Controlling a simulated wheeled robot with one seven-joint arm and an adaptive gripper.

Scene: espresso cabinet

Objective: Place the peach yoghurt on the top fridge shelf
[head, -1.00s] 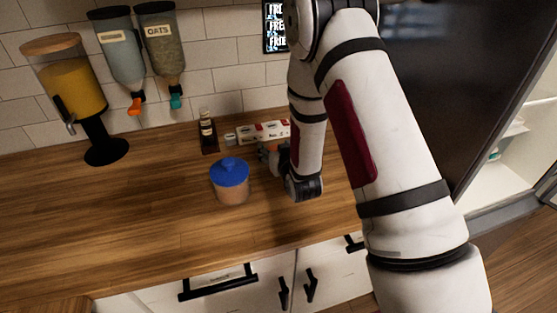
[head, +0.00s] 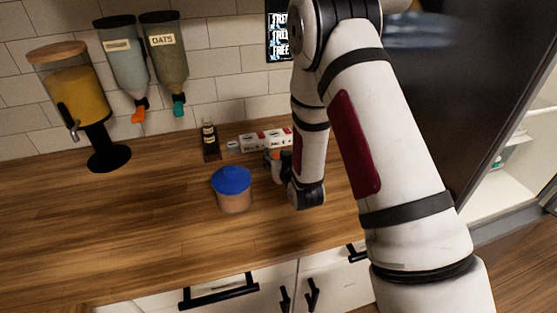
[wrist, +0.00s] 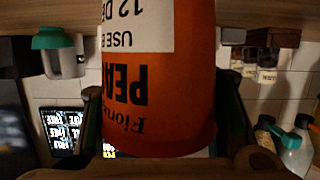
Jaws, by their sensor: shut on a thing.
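The peach yoghurt (wrist: 160,75) is an orange pot with a white label patch, filling the middle of the wrist view. Its lettering, "PEA" and "Fiona", appears upside down. My gripper (wrist: 162,122) is shut on it, with one dark finger on each side. In the head view my gripper (head: 277,165) is mostly hidden behind my own arm, above the counter near the white cartons. A small orange patch shows there. The fridge (head: 500,185) stands open at the right edge of the head view, with its pale inside partly visible. Its top shelf cannot be made out.
A blue-lidded jar (head: 233,192) stands on the wooden counter (head: 120,220), left of my gripper. A dark bottle (head: 210,142) and white cartons (head: 265,139) stand behind. Dispensers (head: 85,105) line the wall at left. The front left counter is clear.

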